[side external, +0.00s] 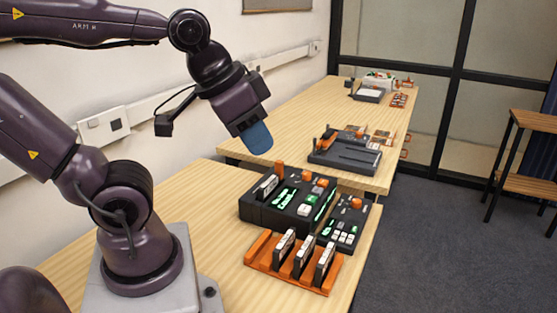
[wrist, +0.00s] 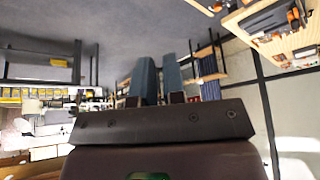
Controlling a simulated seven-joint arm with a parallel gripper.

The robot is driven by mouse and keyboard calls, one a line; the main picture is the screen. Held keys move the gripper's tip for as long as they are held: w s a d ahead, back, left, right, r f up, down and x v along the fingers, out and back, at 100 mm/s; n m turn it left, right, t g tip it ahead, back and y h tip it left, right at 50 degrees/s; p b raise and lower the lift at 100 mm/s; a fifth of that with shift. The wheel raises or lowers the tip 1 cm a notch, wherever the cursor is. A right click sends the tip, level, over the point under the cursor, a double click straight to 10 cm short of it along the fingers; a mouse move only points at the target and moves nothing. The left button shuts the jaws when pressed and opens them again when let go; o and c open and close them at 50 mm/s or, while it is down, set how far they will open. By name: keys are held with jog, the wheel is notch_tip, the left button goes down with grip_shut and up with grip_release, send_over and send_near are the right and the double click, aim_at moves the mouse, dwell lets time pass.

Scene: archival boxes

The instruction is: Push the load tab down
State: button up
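A black device (side external: 262,216) with green lit displays sits on the near table in the side external view. An upright orange tab (side external: 280,170) stands at its back edge, and orange knobs (side external: 321,182) sit further right. I cannot read which part is labelled load. A dark cartridge (side external: 266,187) with a pale label stands in the device's left part. My gripper (side external: 257,138) hangs above and behind the device, apart from it, its blue fingers tilted downward. In the wrist view the two blue fingers (wrist: 160,82) show a narrow gap with nothing between them.
An orange rack (side external: 258,256) holding several upright cartridges (side external: 304,254) stands in front of the device. A smaller black keypad unit (side external: 344,225) with an orange knob stands to the right. A second table behind carries another dark device (side external: 345,157). Bare tabletop lies left of the rack.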

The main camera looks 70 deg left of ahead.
jog(key=shift+w+a+f+n+g+y, duration=0.15)
jog(key=shift+w+a+f+n+g, duration=0.2)
jog(key=shift+a, duration=0.2)
jog(key=shift+w+a+f+n+g+y, duration=0.15)
jog(key=shift+w+a+f+n+g, duration=0.1)
jog(key=shift+a+f, duration=0.25)
grip_shut()
jog(key=n+g, duration=0.4)
jog(key=n, duration=0.4)
send_over(279, 161)
notch_tip(279, 161, down, 6)
jog(key=shift+d+r, duration=0.15)
notch_tip(279, 161, down, 14)
